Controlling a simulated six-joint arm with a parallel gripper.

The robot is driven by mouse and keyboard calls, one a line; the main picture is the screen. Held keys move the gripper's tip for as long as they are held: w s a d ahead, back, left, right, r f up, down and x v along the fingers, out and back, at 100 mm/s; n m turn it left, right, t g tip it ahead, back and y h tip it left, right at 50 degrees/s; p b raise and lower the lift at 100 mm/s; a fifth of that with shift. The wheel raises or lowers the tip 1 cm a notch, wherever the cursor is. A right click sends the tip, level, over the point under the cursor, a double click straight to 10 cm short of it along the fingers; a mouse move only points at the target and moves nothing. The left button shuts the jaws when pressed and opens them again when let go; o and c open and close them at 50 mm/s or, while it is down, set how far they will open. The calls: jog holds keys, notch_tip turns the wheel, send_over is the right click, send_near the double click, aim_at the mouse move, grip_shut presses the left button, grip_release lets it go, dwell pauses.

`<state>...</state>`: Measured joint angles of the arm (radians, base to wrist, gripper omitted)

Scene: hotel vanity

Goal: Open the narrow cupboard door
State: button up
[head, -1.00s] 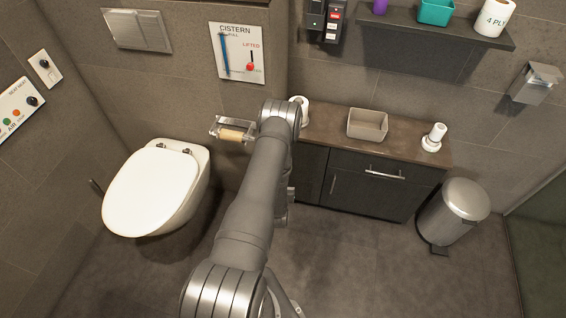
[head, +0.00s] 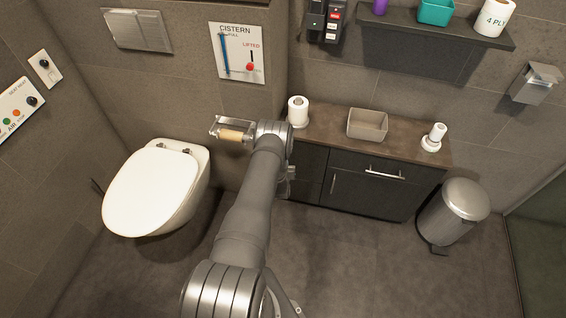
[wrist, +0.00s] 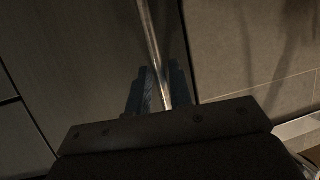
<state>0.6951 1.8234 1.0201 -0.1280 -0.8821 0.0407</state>
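The dark low cupboard stands under the brown counter. Its narrow door (head: 309,163) is at the left end, partly hidden by my arm, and looks closed. In the wrist view, the dark door panel (wrist: 75,50) fills the left side, and a slim metal bar handle (wrist: 152,40) runs down from the top edge. My gripper (wrist: 160,88) is at the lower end of this bar, with dark finger parts on both sides of it. Whether the fingers grip the bar is too dark to tell. In the head view, my gripper (head: 290,178) is mostly hidden beside the cupboard's left end.
A wider door with a vertical handle (head: 333,183) and a drawer handle (head: 384,174) lie to the right. A pedal bin (head: 455,212) stands right of the cupboard, the toilet (head: 155,190) to the left. A paper holder (head: 232,132) is near my arm. The floor in front is clear.

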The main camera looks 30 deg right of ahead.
jog(key=shift+w+d+f, duration=0.2)
jog(key=shift+w+d, duration=0.1)
jog(key=shift+w, duration=0.2)
grip_shut()
jog(key=shift+s, duration=0.1)
